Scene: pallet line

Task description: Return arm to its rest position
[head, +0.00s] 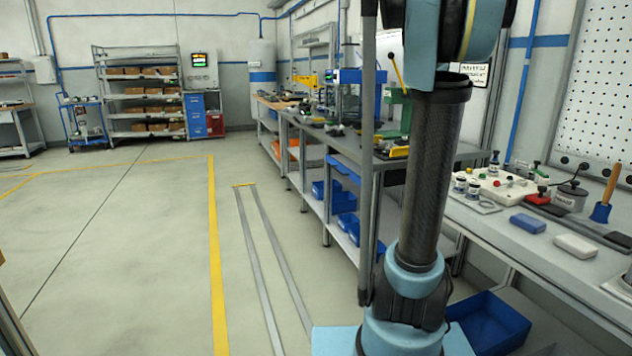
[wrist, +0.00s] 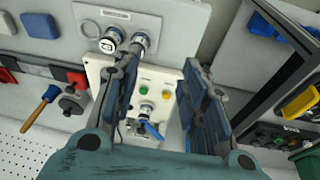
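My arm (head: 431,180), with light blue joints and a dark tube, stands upright at the right of centre in the head view. Its upper part leaves the picture at the top, so my gripper is hidden there. In the wrist view my gripper (wrist: 160,65) shows two dark blue padded fingers spread apart, with nothing held between them. A white control panel (wrist: 108,75) with green and yellow buttons and a blue-handled part shows behind the gap. I cannot tell the distance from the fingers to the panel.
A blue bin (head: 490,322) sits below. A longer bench (head: 345,150) stands behind my arm. The floor (head: 120,260) at left is clear.

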